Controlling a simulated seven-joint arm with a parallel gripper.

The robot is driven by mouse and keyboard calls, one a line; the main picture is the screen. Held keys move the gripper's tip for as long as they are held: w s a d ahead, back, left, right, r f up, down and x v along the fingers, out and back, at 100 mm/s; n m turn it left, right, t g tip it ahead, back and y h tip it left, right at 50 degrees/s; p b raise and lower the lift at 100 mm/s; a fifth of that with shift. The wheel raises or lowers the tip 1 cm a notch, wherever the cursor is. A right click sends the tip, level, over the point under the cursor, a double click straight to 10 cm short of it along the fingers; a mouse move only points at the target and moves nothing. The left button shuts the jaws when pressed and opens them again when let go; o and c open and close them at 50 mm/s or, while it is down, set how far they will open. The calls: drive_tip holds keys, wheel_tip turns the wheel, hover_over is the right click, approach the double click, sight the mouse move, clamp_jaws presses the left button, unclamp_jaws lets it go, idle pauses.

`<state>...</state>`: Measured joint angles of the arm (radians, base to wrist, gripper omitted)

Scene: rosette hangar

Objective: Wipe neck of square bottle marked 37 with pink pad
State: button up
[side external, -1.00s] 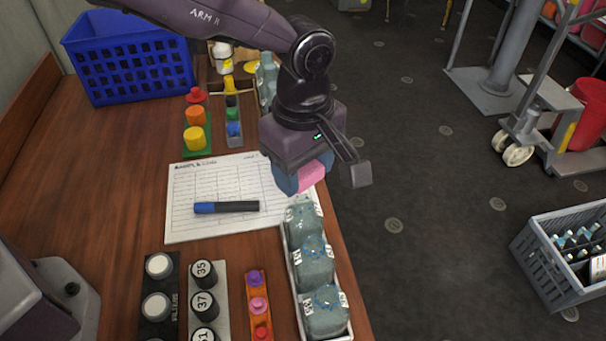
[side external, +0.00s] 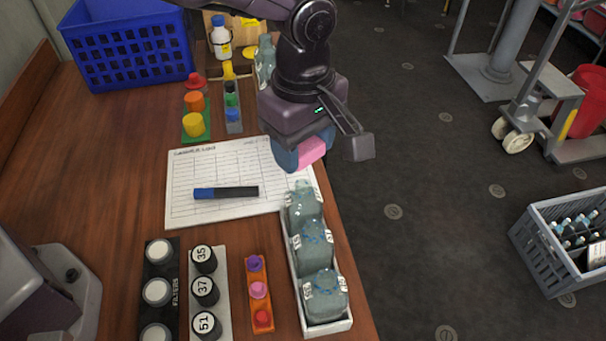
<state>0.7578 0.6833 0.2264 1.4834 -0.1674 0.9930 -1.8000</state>
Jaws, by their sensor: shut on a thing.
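My gripper (side external: 300,157) is shut on the pink pad (side external: 312,151), which shows between its blue-grey fingers. It is above the far end of a white tray (side external: 345,324), near the table's right edge. Three pale, translucent square bottles stand in a row in the tray: a far one (side external: 304,211), a middle one (side external: 314,246) and a near one (side external: 325,297). They have small labels too blurred to read, so I cannot tell which is marked 37. The pad looks apart from the bottles; its exact gap to the far one is unclear.
Black caps marked 35 (side external: 203,258), 37 (side external: 204,290) and 51 (side external: 207,323) stand left of the tray. An orange rack (side external: 262,315) holds small stoppers. A marker (side external: 226,192) lies on a log sheet (side external: 190,222). A blue basket (side external: 130,45) stands at the back left.

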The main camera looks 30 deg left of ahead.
sight(296, 194)
drive_tip(key=shift+f, duration=2.65)
drive_tip(key=shift+f, duration=0.5)
idle(0.6)
drive_tip(key=shift+w+d, duration=0.3)
idle(0.4)
drive_tip(key=shift+s+a+f, duration=0.1)
drive_tip(key=shift+s+a, duration=0.6)
